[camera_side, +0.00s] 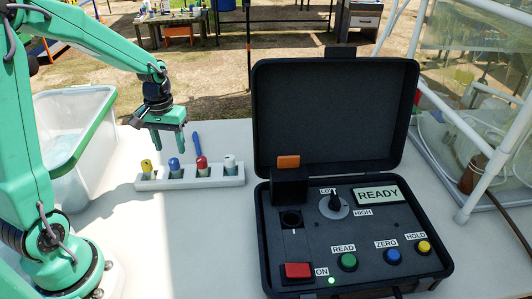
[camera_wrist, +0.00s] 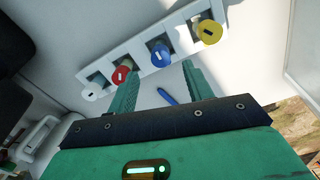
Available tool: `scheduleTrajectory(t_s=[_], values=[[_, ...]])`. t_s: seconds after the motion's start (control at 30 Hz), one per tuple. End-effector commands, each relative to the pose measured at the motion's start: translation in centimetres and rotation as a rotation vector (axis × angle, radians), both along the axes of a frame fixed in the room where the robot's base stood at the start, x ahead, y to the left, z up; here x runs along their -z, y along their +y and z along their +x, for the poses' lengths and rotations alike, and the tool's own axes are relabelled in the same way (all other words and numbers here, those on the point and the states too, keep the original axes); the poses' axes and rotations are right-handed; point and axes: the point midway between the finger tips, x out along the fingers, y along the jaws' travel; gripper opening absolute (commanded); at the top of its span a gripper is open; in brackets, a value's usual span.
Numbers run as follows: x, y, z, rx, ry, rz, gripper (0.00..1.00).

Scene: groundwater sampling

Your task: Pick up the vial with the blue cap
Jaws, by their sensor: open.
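The vial with the blue cap (camera_side: 174,164) stands in a white rack (camera_side: 237,182), between a yellow-capped vial (camera_side: 146,166) and a red-capped vial (camera_side: 202,162). It also shows in the wrist view (camera_wrist: 160,54), ahead of the fingertips and roughly between their lines. My gripper (camera_side: 168,149) is open and empty, with its fingers pointing down near the blue cap. In the wrist view my gripper (camera_wrist: 158,78) has its two green fingers spread apart. I cannot tell the exact gap to the cap. The vial's lower part is hidden in the rack.
A white-capped vial (camera_side: 230,161) stands at the rack's right end. A blue pen-like object (camera_side: 197,143) is close to the rack, also in the wrist view (camera_wrist: 167,97). An open black instrument case (camera_side: 330,110) is to the right. A green-rimmed bin (camera_side: 72,110) is to the left.

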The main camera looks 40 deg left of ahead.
Motion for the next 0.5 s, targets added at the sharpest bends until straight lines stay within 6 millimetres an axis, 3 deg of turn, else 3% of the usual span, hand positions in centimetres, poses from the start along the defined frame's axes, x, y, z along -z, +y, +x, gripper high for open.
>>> scheduleTrajectory(t_s=[0.5], values=[[2.6, 0.0, 0.0, 0.002, 0.0, 0.0, 0.51]])
